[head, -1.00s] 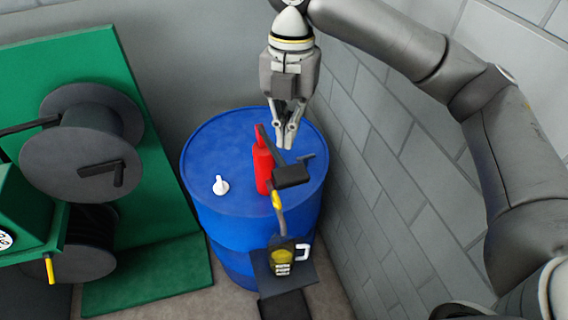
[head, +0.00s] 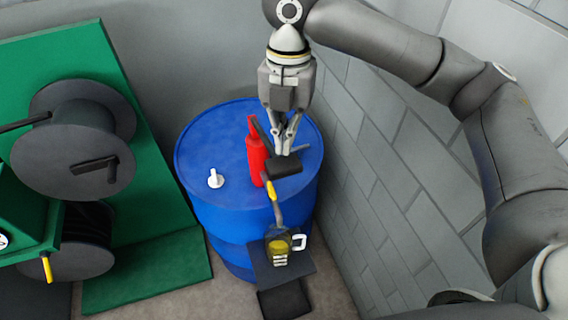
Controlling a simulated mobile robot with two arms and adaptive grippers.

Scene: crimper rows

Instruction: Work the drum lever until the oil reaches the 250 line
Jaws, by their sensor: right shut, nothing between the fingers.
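A blue drum (head: 225,190) stands against the grey block wall. A red pump (head: 256,163) rises from its top, with a dark lever (head: 284,166) beside it. A yellow-tipped spout (head: 271,190) leads down to a jug (head: 279,248) with a white handle, holding yellowish oil, on a dark shelf. The marks on the jug are too small to read. My right gripper (head: 284,152) is shut and empty, pointing down, its fingertips right at the lever's dark end; I cannot tell whether they touch. My left gripper is not in view.
A green stand (head: 150,270) with dark cable reels (head: 75,160) stands on the left. A small white cap (head: 215,179) sits on the drum top. The block wall (head: 400,200) is close on the right of the drum.

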